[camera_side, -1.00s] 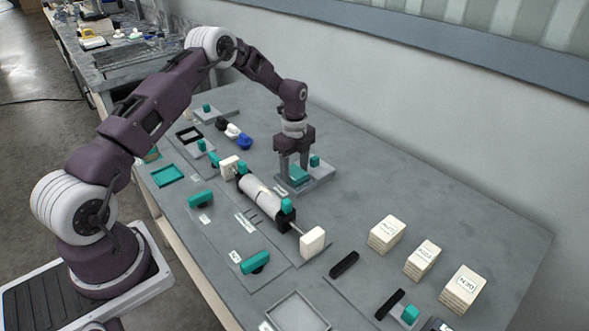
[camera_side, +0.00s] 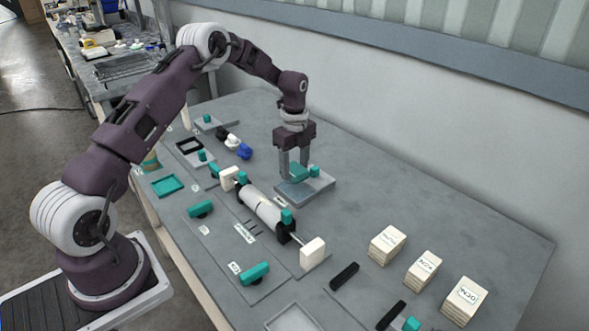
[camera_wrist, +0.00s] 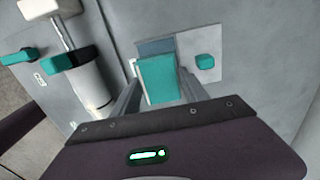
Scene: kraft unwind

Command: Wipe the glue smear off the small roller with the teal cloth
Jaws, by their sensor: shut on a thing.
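My gripper (camera_side: 296,174) is shut on the teal cloth (camera_side: 299,172), which it holds just above a flat grey plate (camera_side: 296,194). In the wrist view the teal cloth (camera_wrist: 160,80) fills the space between my two fingers. The small pale roller (camera_side: 262,212) lies on its axle to the left of and nearer than my gripper in the side view, apart from the cloth. The roller (camera_wrist: 88,88) also shows left of the cloth in the wrist view. I cannot clearly make out the glue smear.
A teal knob (camera_side: 314,171) stands on the plate close beside my gripper. White end blocks (camera_side: 313,253) and teal clamps (camera_side: 287,216) flank the roller. Several labelled cream block stacks (camera_side: 387,245) stand at the right. The table right of the plate is clear.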

